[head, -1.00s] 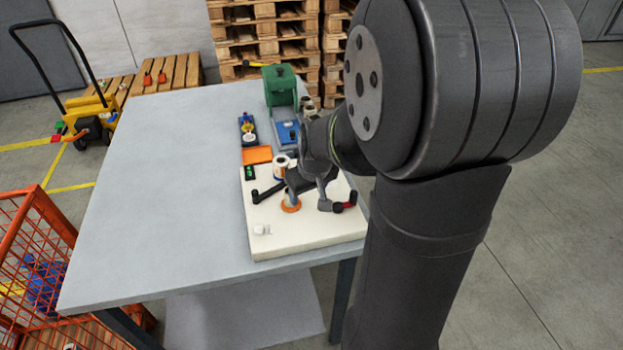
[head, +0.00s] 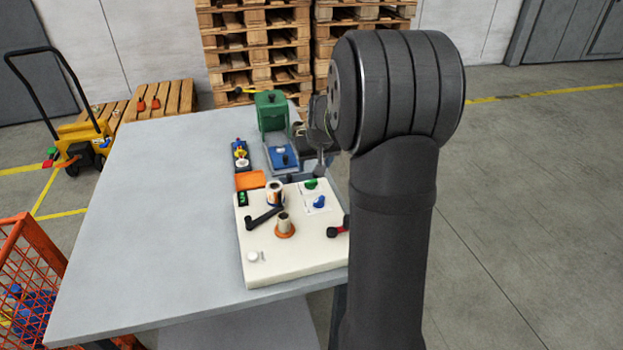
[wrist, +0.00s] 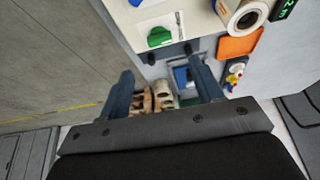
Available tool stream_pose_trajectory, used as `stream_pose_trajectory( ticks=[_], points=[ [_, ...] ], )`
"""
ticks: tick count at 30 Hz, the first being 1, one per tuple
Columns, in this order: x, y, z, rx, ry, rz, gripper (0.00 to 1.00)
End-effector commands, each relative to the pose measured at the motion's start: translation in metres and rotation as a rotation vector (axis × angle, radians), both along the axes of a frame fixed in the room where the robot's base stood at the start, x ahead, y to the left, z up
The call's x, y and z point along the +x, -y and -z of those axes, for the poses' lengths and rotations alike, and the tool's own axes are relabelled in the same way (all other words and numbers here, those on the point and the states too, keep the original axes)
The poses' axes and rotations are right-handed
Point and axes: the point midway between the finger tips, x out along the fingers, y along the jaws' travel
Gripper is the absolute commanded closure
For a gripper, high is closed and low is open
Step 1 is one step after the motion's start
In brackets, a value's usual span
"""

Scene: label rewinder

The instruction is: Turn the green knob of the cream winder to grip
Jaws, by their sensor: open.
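The cream winder (head: 300,262) sits on the near right part of the table. Its green knob (head: 311,184) is on the back right of its top, on a white label plate just behind a blue knob (head: 319,202). In the wrist view the green knob (wrist: 159,37) lies beyond my fingertips, near the winder's edge; nothing is gripped. Its pointer setting and the label text are too small to read. My gripper (wrist: 160,64) is open and empty. In the head view it hangs behind the knob, apart from it, partly hidden by my arm.
The winder also carries a label roll (head: 275,193), a black crank (head: 264,217), an orange-based spindle (head: 285,227) and a red-tipped lever (head: 338,231). Behind stand an orange tray (head: 250,180), a green press (head: 271,108) and a blue-topped unit (head: 283,157). The table's left side is clear.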

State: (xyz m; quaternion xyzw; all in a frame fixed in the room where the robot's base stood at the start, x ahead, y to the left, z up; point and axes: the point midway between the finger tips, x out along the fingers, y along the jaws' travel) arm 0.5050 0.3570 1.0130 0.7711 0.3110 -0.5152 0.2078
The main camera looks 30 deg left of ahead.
Motion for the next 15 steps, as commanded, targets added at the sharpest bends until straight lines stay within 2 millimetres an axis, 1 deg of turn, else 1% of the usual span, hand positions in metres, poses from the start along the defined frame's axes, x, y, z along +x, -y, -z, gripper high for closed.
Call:
stream_pose_trajectory(
  ticks=[1,7,10,15],
  points=[
    [0.003,-0.003,0.012,-0.002,-0.004,0.0,0.4],
    [0.014,-0.013,0.049,-0.002,-0.004,0.0,0.4],
    [0.018,-0.018,0.063,-0.002,-0.004,0.0,0.4],
    [0.023,-0.022,0.078,-0.001,-0.001,0.0,0.4]
  ],
)
